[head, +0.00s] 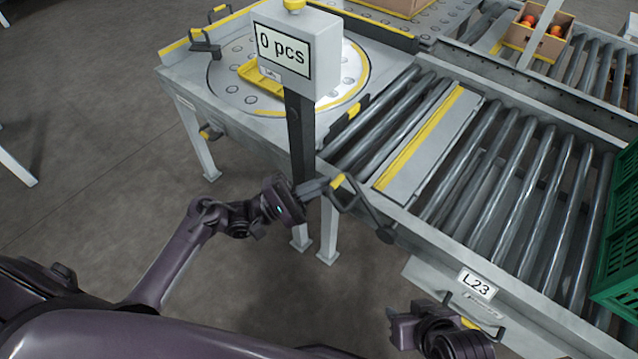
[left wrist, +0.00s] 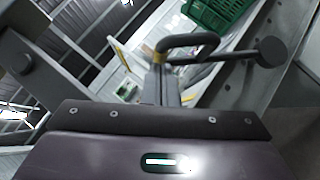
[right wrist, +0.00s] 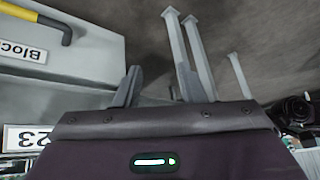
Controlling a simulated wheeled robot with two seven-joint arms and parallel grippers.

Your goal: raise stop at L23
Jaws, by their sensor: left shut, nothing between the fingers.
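The L23 label (head: 476,284) is on the near side of the roller conveyor; part of it shows upside down in the right wrist view (right wrist: 28,138). A grey plate with a yellow stripe (head: 445,150) lies across the rollers; I cannot tell its height. A bent grey lever (head: 352,203) with a yellow band stands at the conveyor's near side, and also shows in the left wrist view (left wrist: 190,42). My left gripper (head: 325,187) is shut and empty right by the lever's bent end; contact is unclear. My right gripper (right wrist: 158,82) is open and empty, below the label.
A post with a "0 pcs" display (head: 284,50) stands left of the lever, close to my left arm. A turntable (head: 215,75) with a yellow tray (head: 258,76) is behind it. A green crate (head: 618,255) sits at the right.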

